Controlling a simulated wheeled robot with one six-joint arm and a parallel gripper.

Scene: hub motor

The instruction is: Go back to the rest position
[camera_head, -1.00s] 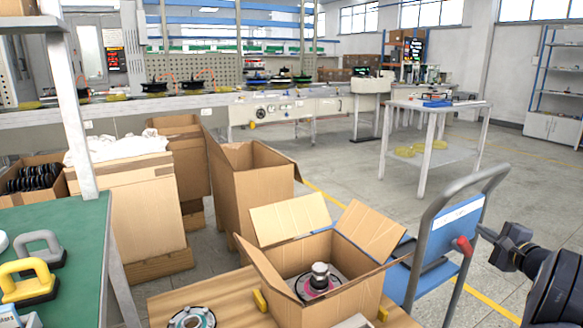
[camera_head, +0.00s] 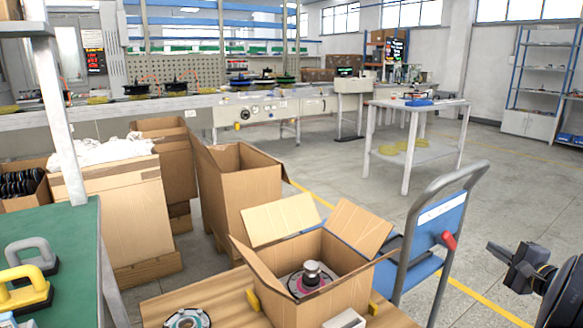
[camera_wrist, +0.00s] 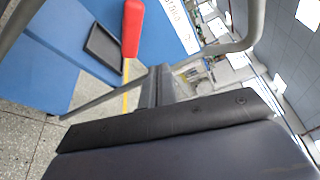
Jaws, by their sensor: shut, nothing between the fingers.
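My gripper (camera_head: 494,250) is at the lower right in the head view, held out over the floor beside the blue cart. Its fingers are together with nothing held. In the wrist view its dark fingers (camera_wrist: 158,88) point away from the camera toward the cart. The blue cart (camera_head: 436,232) has a grey bent handle and a red grip, and stands just left of my gripper, with a visible gap in the head view.
An open cardboard box (camera_head: 345,296) holding a hub motor (camera_head: 311,278) stands on a wooden surface (camera_head: 232,294). A green-topped bench (camera_head: 75,240) is at left. A white table (camera_head: 400,107) stands farther back. Grey floor (camera_head: 520,200) is open at right.

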